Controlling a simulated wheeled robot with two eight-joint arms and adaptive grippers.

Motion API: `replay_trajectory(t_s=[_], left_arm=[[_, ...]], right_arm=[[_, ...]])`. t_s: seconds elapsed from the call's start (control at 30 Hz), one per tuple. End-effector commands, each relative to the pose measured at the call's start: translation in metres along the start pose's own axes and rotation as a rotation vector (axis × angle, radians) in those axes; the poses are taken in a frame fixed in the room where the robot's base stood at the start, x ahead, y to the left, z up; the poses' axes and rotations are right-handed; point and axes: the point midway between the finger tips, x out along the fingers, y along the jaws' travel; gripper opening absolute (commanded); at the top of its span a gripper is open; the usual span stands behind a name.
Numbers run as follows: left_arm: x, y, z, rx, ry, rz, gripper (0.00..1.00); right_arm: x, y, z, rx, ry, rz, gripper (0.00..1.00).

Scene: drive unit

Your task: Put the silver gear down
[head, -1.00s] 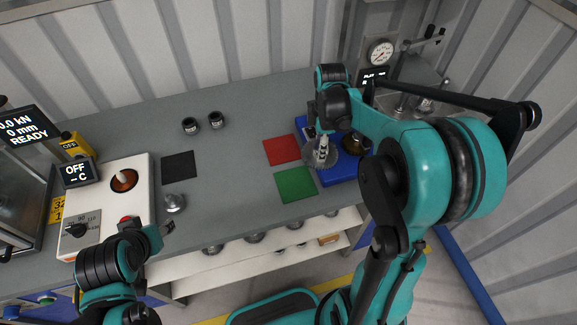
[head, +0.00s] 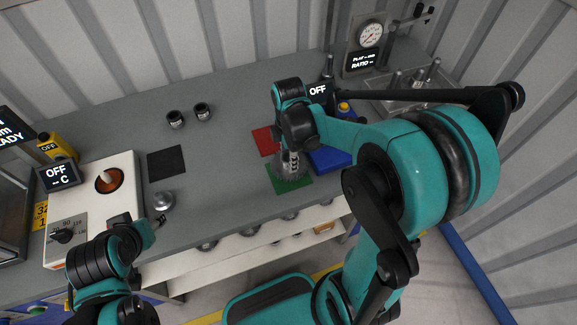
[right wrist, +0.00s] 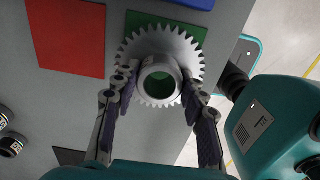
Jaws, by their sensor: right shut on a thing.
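The silver gear (right wrist: 133,52) is a toothed disc with a raised round hub and a hole through its middle. My right gripper (right wrist: 160,90) is shut on its hub, with one finger on each side. In the head view the gear (head: 291,172) is over the green mat (head: 290,187), mostly under my right gripper (head: 291,160). In the right wrist view it covers part of the green mat (right wrist: 193,33). I cannot tell whether the gear touches the mat. My left gripper (head: 160,219) is near the table's front edge, beside a silver dome; its fingers are too small to read.
A red mat (head: 264,140) lies behind the green one and a blue tray (head: 330,158) stands to its right. A black mat (head: 166,162), two dark cups (head: 189,116) and a white heater box (head: 92,205) are farther left. The table between is clear.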

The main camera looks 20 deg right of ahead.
Motion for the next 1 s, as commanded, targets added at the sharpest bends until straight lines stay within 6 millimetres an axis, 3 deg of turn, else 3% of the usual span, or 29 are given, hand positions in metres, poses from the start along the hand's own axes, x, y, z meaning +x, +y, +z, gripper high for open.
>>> replay_trajectory(t_s=[0.13, 0.37, 0.77, 0.8, 0.83, 1.0], left_arm=[[0.003, 0.0, 0.002, 0.0, 0.0, 0.0, 0.45], [0.015, 0.0, 0.011, 0.0, 0.0, 0.0, 0.45], [0.017, 0.0, 0.012, 0.0, 0.0, 0.0, 0.45], [0.016, 0.0, 0.011, 0.0, 0.0, 0.0, 0.45], [0.016, 0.0, 0.011, 0.0, 0.0, 0.0, 0.45], [0.016, 0.0, 0.011, 0.0, 0.0, 0.0, 0.45]], right_arm=[[0.009, -0.001, -0.002, 0.001, 0.0, 0.0, 0.17], [0.041, 0.0, -0.002, 0.001, 0.0, 0.0, 0.17], [0.045, -0.001, -0.002, 0.001, 0.0, 0.0, 0.17], [0.044, -0.001, -0.002, 0.001, 0.0, 0.0, 0.53], [0.044, -0.001, -0.002, 0.001, 0.0, 0.0, 0.6], [0.044, -0.001, -0.002, 0.001, 0.0, 0.0, 0.63]])
